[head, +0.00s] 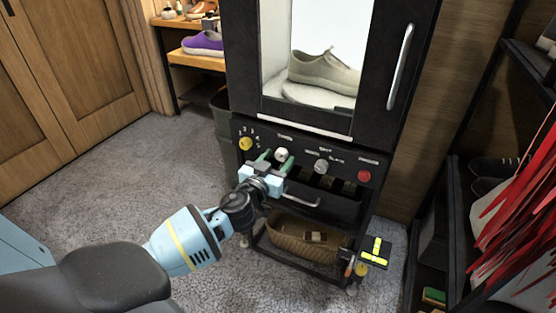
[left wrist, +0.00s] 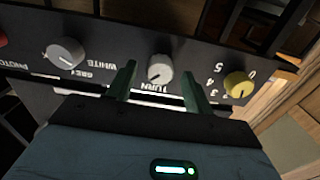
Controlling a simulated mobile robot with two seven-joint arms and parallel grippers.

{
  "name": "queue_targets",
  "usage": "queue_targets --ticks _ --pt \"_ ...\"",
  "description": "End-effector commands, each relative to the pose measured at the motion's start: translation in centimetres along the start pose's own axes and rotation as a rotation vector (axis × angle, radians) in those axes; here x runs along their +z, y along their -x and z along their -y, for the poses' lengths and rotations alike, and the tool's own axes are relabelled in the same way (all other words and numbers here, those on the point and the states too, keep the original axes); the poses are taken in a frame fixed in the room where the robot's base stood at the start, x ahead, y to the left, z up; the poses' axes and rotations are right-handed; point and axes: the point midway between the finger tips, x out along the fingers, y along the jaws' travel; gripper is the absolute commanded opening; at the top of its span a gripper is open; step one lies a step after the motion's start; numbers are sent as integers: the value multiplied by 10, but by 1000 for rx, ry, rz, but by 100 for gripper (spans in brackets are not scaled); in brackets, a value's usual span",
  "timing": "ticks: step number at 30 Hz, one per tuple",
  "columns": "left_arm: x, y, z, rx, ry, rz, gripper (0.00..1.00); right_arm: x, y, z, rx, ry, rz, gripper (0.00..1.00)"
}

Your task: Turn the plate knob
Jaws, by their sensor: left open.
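The plate knob, a pale round knob marked TURN (left wrist: 160,69), is on the black control panel of the cabinet; it also shows in the head view (head: 282,155). My left gripper (head: 274,158) is at the panel with its two green fingers apart. In the left wrist view, where the panel appears upside down, the fingers stand on either side of the knob with visible gaps. I cannot tell how deep they reach around it. A light sneaker (head: 324,72) rests on a pale round plate (head: 318,96) behind the cabinet window. My right gripper is not in view.
A yellow numbered knob (head: 245,143), a grey knob (head: 321,166) and a red button (head: 364,176) share the panel. Below are a drawer handle (head: 302,200) and a wicker basket (head: 300,239). A rack with red strands (head: 515,205) stands right. Carpet at left is clear.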

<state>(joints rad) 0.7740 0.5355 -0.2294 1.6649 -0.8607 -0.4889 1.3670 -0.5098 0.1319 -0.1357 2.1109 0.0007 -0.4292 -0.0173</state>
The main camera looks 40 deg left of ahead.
Motion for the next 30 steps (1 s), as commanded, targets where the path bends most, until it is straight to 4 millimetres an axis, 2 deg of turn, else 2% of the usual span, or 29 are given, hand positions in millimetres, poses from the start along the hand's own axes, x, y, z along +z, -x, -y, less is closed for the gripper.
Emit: queue_targets --ticks 12,22,30 --pt "0 -6 0 0 0 0 50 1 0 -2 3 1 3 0" --pt "0 -6 0 0 0 0 7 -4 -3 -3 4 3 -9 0" --pt "0 -6 0 0 -26 1 7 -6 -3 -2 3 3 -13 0"
